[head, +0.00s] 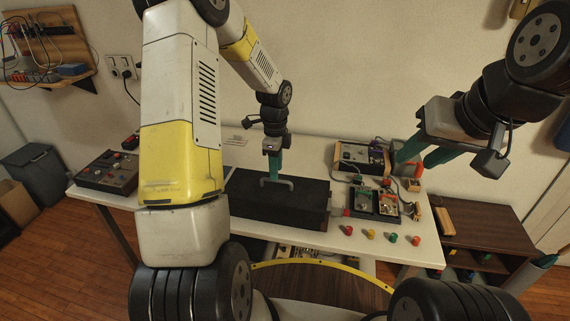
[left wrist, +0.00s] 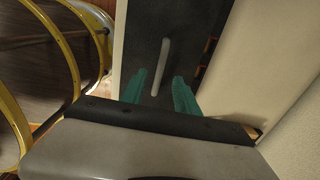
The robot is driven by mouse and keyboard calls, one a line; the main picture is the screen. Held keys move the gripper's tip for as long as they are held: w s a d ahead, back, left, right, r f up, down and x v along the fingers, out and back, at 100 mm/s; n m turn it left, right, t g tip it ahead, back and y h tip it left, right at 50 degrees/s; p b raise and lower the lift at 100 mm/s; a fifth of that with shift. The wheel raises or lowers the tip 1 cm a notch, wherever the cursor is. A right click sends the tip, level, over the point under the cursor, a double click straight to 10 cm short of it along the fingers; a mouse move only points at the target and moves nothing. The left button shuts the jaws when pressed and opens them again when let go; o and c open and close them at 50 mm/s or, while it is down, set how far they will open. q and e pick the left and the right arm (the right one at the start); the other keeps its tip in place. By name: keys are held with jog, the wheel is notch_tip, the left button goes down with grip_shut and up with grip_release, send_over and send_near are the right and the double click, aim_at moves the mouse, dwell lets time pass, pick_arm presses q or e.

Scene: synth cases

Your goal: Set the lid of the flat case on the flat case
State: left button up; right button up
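A dark flat lid (head: 245,190) with a grey bar handle (head: 283,181) lies level on the table, at the top of the black flat case (head: 290,222). I cannot tell how exactly the lid sits on the case. My left gripper (head: 273,172) points down at the handle. In the left wrist view the handle (left wrist: 161,65) shows between the two teal fingers (left wrist: 159,80), with gaps on both sides. The left gripper is open. My right gripper (head: 422,155) is raised at the right, open and empty.
Several coloured knobs (head: 371,234) stand near the front right edge. A brown shelf unit (head: 480,232) stands right of the table.

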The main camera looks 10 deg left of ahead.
pick_arm(q)
jog(key=shift+r, duration=1.3)
